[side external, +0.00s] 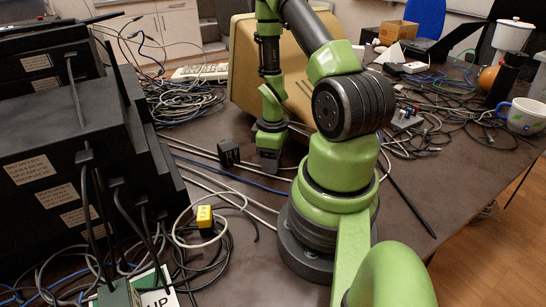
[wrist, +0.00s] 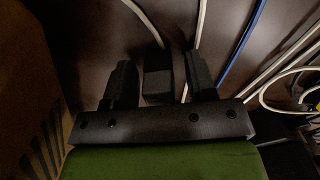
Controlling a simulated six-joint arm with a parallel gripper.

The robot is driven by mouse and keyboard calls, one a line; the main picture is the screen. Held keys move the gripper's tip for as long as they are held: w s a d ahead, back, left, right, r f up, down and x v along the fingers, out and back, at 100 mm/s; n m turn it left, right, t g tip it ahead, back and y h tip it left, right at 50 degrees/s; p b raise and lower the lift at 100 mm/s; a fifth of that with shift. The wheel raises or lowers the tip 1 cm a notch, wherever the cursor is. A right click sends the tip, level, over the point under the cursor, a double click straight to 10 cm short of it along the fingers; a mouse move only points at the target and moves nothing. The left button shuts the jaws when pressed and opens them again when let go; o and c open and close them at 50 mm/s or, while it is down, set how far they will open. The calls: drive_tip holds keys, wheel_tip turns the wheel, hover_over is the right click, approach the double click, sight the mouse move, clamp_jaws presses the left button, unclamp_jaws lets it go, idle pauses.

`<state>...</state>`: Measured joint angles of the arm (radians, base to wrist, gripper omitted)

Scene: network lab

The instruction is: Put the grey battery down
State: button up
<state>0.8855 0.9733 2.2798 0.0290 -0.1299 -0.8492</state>
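The grey battery appears as a dark grey block (wrist: 158,80) between my fingers in the wrist view. A narrow gap shows between the block and each finger. My gripper (wrist: 160,82) is open around it, one finger on each side. In the side view my gripper (side external: 269,162) points down, low at the dark table beside the cables. The battery cannot be made out there, and I cannot tell exactly how it rests.
A black adapter (side external: 228,152) stands just left of my gripper. White cables (side external: 205,160) and a blue cable (wrist: 240,45) run close by. A beige case (side external: 242,65) stands behind. Black network boxes (side external: 60,150) fill the left.

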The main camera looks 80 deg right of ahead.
drive_tip(key=shift+r, duration=0.1)
wheel_tip(320, 180, up, 12)
drive_tip(key=shift+r, duration=0.1)
drive_tip(key=w+a+r+m+t, duration=0.2)
drive_tip(key=w+a+r+t, duration=0.25)
drive_tip(key=a+r, duration=0.7)
drive_tip(key=s+a+r+m+t+y, duration=0.2)
drive_tip(key=s+a+r, duration=0.2)
drive_tip(key=a, duration=0.5)
wheel_tip(320, 180, up, 3)
drive_tip(key=shift+s+f+t, duration=0.15)
drive_tip(key=shift+s+t, duration=0.2)
